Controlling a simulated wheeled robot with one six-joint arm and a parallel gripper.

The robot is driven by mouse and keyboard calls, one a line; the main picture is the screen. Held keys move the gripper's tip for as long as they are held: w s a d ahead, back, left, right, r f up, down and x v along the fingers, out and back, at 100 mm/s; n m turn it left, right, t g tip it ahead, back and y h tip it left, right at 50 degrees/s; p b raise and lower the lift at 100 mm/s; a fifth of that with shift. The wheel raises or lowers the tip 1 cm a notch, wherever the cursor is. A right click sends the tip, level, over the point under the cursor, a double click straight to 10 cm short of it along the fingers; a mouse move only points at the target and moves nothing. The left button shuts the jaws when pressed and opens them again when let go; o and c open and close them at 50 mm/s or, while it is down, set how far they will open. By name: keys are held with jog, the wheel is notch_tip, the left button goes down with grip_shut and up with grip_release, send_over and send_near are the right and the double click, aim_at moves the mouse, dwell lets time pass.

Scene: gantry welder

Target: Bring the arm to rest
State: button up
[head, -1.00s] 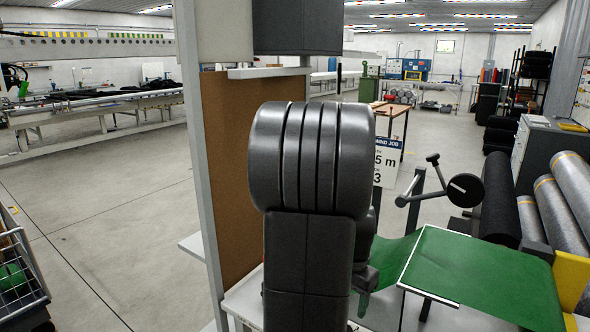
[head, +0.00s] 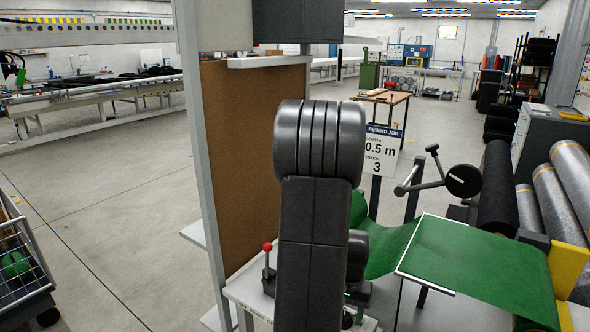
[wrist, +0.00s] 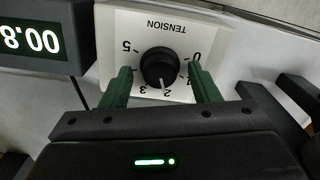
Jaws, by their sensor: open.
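In the wrist view my gripper (wrist: 160,88) is open, with its two green fingers spread apart. A black tension knob (wrist: 159,67) on a white dial plate (wrist: 208,45) shows between and just beyond the fingers; its pointer is near 2. I cannot tell how far the fingertips are from the plate. The fingers hold nothing. In the head view my dark arm stands upright in the middle of the picture and the gripper is hidden.
A digital display (wrist: 35,40) is beside the dial. A red-knobbed lever (head: 267,247), a green sheet on a table (head: 480,262), a crank (head: 462,181) and a job sign (head: 382,150) surround my arm. A brown board (head: 250,150) stands close left. Open floor lies further left.

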jog(key=n+p, duration=0.2)
jog(key=n, duration=0.4)
jog(key=shift+r, duration=0.1)
jog(key=n+p, duration=0.2)
jog(key=n, duration=0.3)
jog(key=shift+p, duration=0.4)
jog(key=shift+n+p, duration=0.45)
jog(key=shift+n, duration=0.45)
